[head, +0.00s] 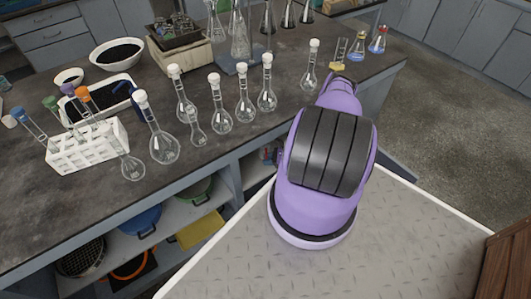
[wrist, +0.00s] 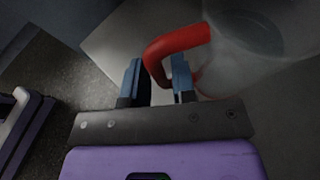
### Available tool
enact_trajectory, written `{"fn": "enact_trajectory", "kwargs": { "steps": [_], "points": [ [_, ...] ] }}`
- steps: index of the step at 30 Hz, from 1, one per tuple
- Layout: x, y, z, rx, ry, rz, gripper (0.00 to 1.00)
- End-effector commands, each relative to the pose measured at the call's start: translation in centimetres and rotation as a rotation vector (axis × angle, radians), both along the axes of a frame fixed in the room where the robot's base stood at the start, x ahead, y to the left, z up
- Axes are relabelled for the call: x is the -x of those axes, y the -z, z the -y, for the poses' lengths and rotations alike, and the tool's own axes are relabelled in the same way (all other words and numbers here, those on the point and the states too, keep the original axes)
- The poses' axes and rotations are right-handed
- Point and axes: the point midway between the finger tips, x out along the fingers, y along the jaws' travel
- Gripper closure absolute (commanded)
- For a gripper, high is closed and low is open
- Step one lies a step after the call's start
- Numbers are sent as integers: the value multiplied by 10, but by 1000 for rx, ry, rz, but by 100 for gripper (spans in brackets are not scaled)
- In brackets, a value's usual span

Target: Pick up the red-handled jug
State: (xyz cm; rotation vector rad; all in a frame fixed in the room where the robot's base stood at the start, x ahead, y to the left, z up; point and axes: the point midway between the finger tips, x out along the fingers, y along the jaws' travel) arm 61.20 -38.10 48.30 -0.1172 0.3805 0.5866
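In the wrist view the jug (wrist: 245,45) is a clear, greyish vessel at the upper right, partly cut off by the frame. Its red handle (wrist: 178,42) curves out to the left and down. My gripper (wrist: 157,78) is open at the handle. The left blue finger is outside the handle's bend, and the right finger appears within its loop. The handle lies in the gap between them; I cannot tell whether either finger touches it. In the head view my purple arm hides most of this area, and a small red and blue patch shows beside it at the shelf opening.
The dark bench (head: 230,150) carries several stoppered flasks near its front edge and a white tube rack (head: 88,148). Open floor (head: 455,130) lies to the right.

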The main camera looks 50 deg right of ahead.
Motion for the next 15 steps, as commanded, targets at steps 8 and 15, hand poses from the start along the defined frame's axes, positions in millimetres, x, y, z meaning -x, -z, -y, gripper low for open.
{"fn": "enact_trajectory", "kwargs": {
  "steps": [8,15],
  "points": [
    [-5,3,-4,1,0,-1,75],
    [-5,3,-4,1,0,-1,100]
  ]
}}
